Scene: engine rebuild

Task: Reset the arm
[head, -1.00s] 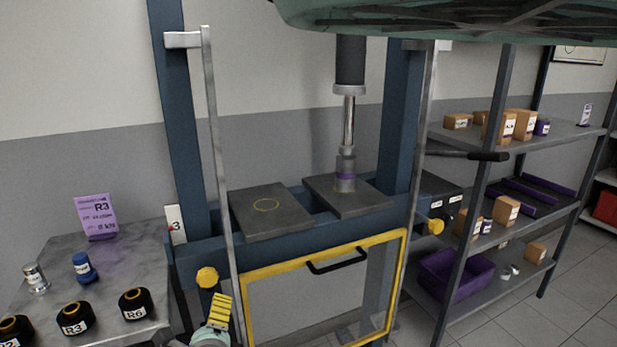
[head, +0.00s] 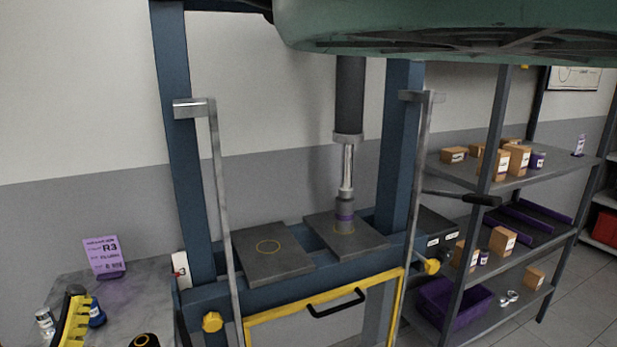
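My gripper (head: 72,312) shows in the lower left corner of the head view as one yellow ridged finger with a dark tip. It appears in front of the grey bench (head: 140,295) and overlaps the blue-capped part (head: 97,316). The rest of my gripper is below the picture edge, so its opening and anything in it cannot be seen. The arm's links are not clearly visible.
A blue press frame (head: 187,150) with a ram (head: 347,165), two plates (head: 272,265) and a yellow-edged guard (head: 325,297) stands in the middle. A silver part (head: 45,322) and a purple R3 sign (head: 103,258) are on the bench. A shelf rack (head: 520,180) stands right.

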